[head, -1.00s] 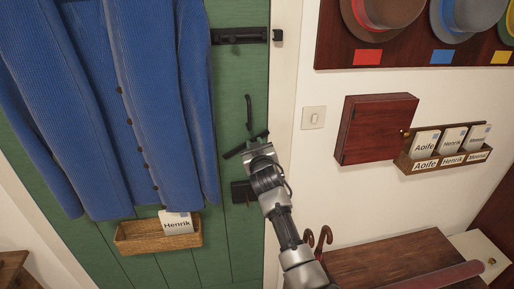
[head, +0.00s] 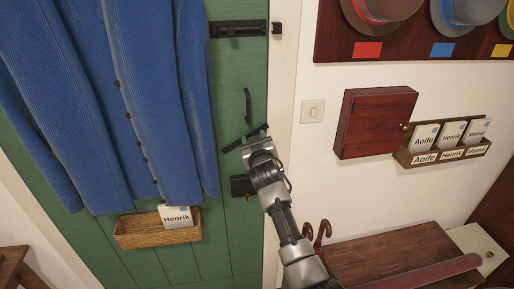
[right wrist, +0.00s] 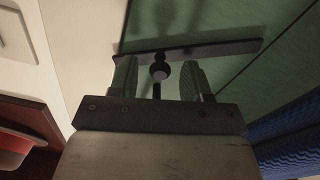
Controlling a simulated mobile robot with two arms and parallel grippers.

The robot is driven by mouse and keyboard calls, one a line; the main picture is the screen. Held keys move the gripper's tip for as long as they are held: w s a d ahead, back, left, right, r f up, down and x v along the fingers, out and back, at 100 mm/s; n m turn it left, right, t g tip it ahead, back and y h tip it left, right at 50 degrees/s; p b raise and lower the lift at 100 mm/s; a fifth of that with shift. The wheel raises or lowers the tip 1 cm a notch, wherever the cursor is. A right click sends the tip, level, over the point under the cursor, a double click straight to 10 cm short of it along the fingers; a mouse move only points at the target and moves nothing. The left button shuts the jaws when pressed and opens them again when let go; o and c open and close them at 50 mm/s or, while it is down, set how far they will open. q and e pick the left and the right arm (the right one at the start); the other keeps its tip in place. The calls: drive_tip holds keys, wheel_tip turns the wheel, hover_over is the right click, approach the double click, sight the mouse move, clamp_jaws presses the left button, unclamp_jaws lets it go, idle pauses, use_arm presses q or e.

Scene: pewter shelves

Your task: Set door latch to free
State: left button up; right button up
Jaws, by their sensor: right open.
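The green door (head: 225,90) carries a tilted dark bar (head: 230,147) with its right end higher, below a curved black handle (head: 247,104). I cannot tell for sure which fitting is the door latch. My right gripper (head: 256,145) is at this bar and hides its middle. In the right wrist view the bar (right wrist: 225,48) runs across beyond the fingers. A round dark knob (right wrist: 158,71) on a stem sits between the two fingers of my open right gripper (right wrist: 158,66), with a gap visible on each side. My left gripper is not in view.
A black sliding bolt (head: 238,29) is higher on the door and a black lock box (head: 240,187) lower. A blue coat (head: 100,100) and a wicker basket (head: 150,234) hang left. A light switch (head: 313,110), red cabinet (head: 375,122) and wooden bench (head: 400,254) are right.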

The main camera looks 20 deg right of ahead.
drive_tip(key=b+v, duration=0.2)
drive_tip(key=v, duration=0.8)
drive_tip(key=shift+s, duration=0.2)
